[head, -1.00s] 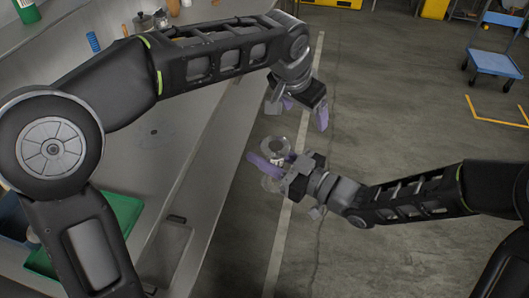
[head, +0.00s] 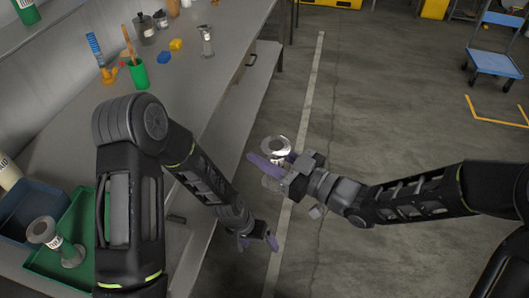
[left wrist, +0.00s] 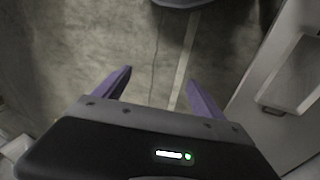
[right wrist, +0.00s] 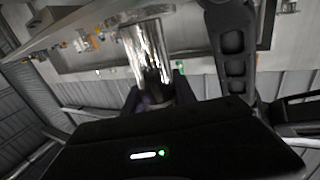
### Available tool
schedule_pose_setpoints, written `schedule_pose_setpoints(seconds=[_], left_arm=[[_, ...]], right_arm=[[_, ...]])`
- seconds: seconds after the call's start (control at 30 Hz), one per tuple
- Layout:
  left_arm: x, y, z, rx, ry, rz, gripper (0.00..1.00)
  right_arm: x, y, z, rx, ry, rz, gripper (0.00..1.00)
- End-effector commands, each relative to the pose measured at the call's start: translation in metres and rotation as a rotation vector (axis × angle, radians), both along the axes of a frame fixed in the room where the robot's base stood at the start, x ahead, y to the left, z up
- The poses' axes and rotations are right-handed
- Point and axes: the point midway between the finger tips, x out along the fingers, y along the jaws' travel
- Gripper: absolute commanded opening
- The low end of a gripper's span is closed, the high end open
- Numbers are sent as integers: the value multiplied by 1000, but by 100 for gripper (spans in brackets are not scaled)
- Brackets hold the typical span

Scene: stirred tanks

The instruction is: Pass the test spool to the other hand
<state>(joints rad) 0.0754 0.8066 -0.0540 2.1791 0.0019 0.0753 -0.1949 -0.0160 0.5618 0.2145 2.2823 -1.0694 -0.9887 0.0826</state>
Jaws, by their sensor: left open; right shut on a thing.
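The test spool (head: 277,147) is a shiny metal piece with a clear-looking round flange, held out over the floor beside the bench. My right gripper (head: 270,168) is shut on it, and the purple fingers hide part of its body. In the right wrist view the spool (right wrist: 147,50) is a mirror-like cylinder between the fingers. My left gripper (head: 258,241) is open and empty, lower than the spool and apart from it, near the bench's front edge. In the left wrist view its fingers (left wrist: 158,88) are spread with only floor between them.
The grey bench (head: 200,85) runs along the left. It carries a green cup (head: 138,74), yellow and blue blocks and a small spool-like piece (head: 207,42). Another such piece (head: 70,252) stands in a green tray (head: 45,262) by a blue bin.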

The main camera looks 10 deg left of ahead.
Motion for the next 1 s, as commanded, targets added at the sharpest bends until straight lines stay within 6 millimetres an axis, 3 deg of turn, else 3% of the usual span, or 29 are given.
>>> schedule_pose_setpoints(seconds=[0.03,0.1,0.2,0.33,0.5,1.0], left_arm=[[-29,-9,-13,-11,30,32,80],[-60,-19,-24,-26,55,78,80],[-97,-31,-32,-42,83,137,80],[-128,-40,-35,-56,107,188,80],[-141,-43,-35,-62,114,213,80],[-140,-43,-35,-62,112,211,80]], right_arm=[[0,0,1,1,-1,0,0],[0,0,1,1,-1,0,0],[0,0,1,1,-1,0,0],[0,0,1,1,-1,0,0],[0,0,1,1,-1,1,0],[0,0,1,1,-1,1,0]])
